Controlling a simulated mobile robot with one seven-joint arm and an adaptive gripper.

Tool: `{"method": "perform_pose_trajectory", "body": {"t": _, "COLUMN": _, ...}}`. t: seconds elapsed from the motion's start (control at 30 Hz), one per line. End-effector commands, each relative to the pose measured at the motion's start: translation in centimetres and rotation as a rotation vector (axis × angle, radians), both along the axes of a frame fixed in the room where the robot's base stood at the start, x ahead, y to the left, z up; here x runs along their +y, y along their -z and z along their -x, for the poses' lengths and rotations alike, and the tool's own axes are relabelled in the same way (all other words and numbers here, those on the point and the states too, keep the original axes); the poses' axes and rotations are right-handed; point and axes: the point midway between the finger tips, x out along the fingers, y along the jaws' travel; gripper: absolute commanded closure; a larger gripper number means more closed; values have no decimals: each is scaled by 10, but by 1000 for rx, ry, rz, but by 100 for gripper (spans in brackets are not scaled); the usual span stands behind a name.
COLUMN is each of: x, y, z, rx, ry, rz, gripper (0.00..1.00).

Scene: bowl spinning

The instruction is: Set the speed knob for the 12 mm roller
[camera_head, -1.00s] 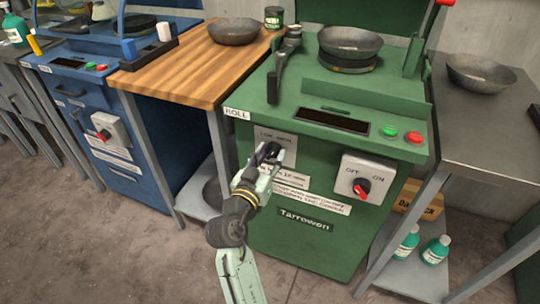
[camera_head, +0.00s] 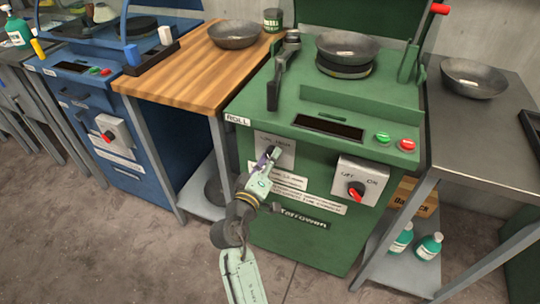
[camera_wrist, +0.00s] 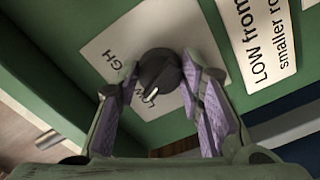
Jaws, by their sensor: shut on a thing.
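The black speed knob (camera_wrist: 158,72) sits on a pale plate (camera_wrist: 105,45) on the green machine's front. In the wrist view its white pointer line points to the lower left, toward the partly covered word LOW; "GH" shows further up. My gripper (camera_head: 268,157) is at the plate, its purple-padded fingers (camera_wrist: 165,98) on either side of the knob and shut on it. The head view mostly hides the knob behind the gripper. A white label (camera_wrist: 262,40) beside the plate reads "LOW from… smaller ro…", cut off by the frame edge.
A second box with a red OFF/ON switch (camera_head: 356,189) stands out to the right on the green machine (camera_head: 255,195). Green and red buttons (camera_head: 395,141) are above it. A wooden table (camera_head: 180,75) is left, a metal table (camera_head: 470,130) right.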

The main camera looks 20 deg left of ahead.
Motion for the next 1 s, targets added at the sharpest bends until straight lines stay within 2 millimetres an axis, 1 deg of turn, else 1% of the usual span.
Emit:
{"method": "perform_pose_trajectory", "body": {"t": 0.2, "x": 0, "y": -1, "z": 0, "rx": 6, "ry": -1, "rz": 131, "gripper": 93}}
{"method": "perform_pose_trajectory", "body": {"t": 0.4, "x": 0, "y": -1, "z": 0, "rx": 8, "ry": -1, "rz": 201, "gripper": 93}}
{"method": "perform_pose_trajectory", "body": {"t": 0.97, "x": 0, "y": 0, "z": 0, "rx": 8, "ry": -1, "rz": 233, "gripper": 93}}
{"method": "perform_pose_trajectory", "body": {"t": 1.0, "x": 0, "y": 0, "z": 0, "rx": 8, "ry": -1, "rz": 233, "gripper": 65}}
